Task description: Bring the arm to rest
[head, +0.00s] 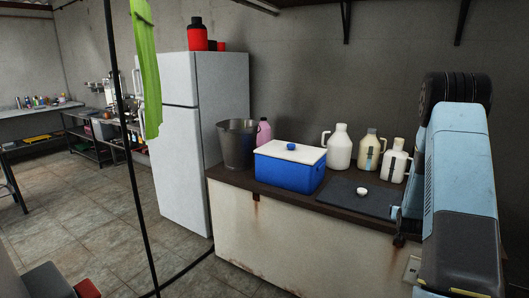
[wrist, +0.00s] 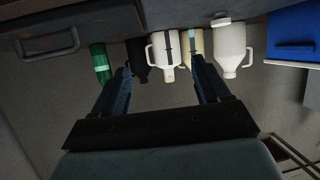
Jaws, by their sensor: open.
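My arm (head: 462,170) stands raised at the right of the head view, in front of the counter's right end. My gripper (wrist: 160,66) is seen in the wrist view with its two dark blue fingers well apart. It is open, and nothing appears to be held between the fingers. A white jug (wrist: 166,58) and a beige jug (wrist: 192,46) show between and beyond the fingertips, in a picture that looks upside down. In the head view the arm hides most of the gripper and what lies behind it.
The counter (head: 290,235) carries a metal bucket (head: 237,146), a pink bottle (head: 264,132), a blue cooler (head: 288,173), several jugs (head: 339,150) and a dark mat (head: 355,197) with a small white item. A green bottle (wrist: 100,62) shows in the wrist view. The floor (head: 90,225) at left is mostly clear.

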